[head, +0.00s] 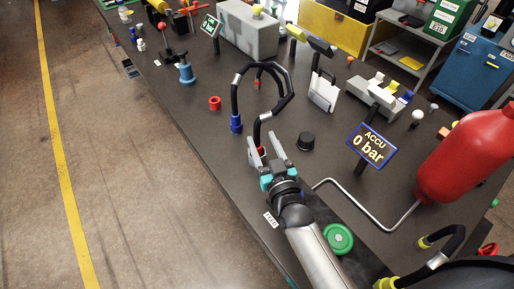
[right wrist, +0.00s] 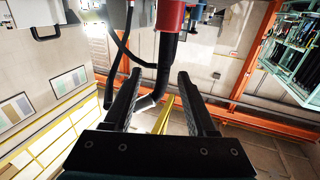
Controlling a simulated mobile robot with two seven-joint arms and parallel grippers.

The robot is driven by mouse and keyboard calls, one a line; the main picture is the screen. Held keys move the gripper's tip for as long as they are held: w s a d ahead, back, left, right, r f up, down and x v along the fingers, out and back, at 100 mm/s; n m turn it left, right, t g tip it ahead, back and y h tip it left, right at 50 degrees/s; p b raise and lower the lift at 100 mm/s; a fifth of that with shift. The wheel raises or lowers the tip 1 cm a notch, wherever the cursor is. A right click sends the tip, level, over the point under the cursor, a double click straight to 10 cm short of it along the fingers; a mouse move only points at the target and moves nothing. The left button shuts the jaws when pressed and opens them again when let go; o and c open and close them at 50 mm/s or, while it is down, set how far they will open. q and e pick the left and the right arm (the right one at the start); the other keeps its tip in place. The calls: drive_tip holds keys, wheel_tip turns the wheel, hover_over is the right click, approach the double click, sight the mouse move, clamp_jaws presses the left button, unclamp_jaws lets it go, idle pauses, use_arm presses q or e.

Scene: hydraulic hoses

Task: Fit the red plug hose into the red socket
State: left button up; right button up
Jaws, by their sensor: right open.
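My right gripper (head: 262,138) is open, with its two fingers on either side of the lower end of a black looped hose (head: 288,97). A red plug end (head: 261,149) of this hose shows between the fingers in the head view. In the right wrist view a red fitting (right wrist: 171,15) with black hose (right wrist: 166,58) lies beyond and between the open fingers (right wrist: 159,74). I cannot tell whether a finger touches the hose. A red ring-shaped piece (head: 215,103) stands on the table to the left; I cannot tell whether it is the red socket. My left gripper is not in view.
A blue hose end (head: 236,123) stands left of the gripper. A black knob (head: 306,141), a bent metal pipe (head: 354,197), the ACCU display (head: 371,147) and a red tank (head: 465,160) are to the right. A green wheel (head: 338,239) lies near the arm. The table's left edge is close.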

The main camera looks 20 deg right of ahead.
drive_tip(key=shift+w, duration=0.95)
drive_tip(key=shift+w+f, duration=0.1)
drive_tip(key=shift+w, duration=0.15)
drive_tip(key=w, duration=0.4)
drive_tip(key=shift+a+f+b, duration=0.25)
drive_tip(key=shift+a+b, duration=0.05)
drive_tip(key=shift+b, duration=0.1)
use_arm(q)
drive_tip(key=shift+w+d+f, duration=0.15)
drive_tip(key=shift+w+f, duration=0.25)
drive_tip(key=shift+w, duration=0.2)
use_arm(e)
drive_tip(key=shift+w, duration=0.3)
clamp_jaws()
